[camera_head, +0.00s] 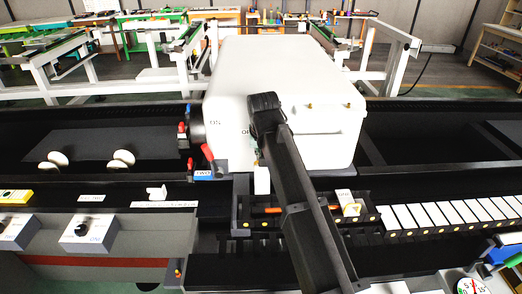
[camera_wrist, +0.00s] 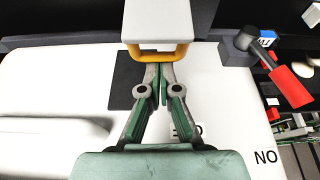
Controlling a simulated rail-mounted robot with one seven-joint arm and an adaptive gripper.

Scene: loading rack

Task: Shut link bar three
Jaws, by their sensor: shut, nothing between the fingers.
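My gripper (camera_wrist: 160,85) points at a white block (camera_wrist: 170,20) with an orange bail-like handle (camera_wrist: 158,54). Its green-padded fingers are shut with nothing between them. The fingertips are close to the handle; I cannot tell whether they touch it. In the head view my arm hides most of the gripper, and a white block (camera_head: 262,181) shows just below it. Orange bars (camera_head: 268,210) lie in the dark rack there, and another white block (camera_head: 347,202) stands to the right. I cannot read which piece is link bar three.
A big white housing (camera_head: 285,80) marked ON stands behind my gripper. A red-handled lever (camera_head: 208,153) is at its left, by a TWO label (camera_head: 202,173); the lever also shows in the wrist view (camera_wrist: 287,82). A row of white blocks (camera_head: 450,214) lies right.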

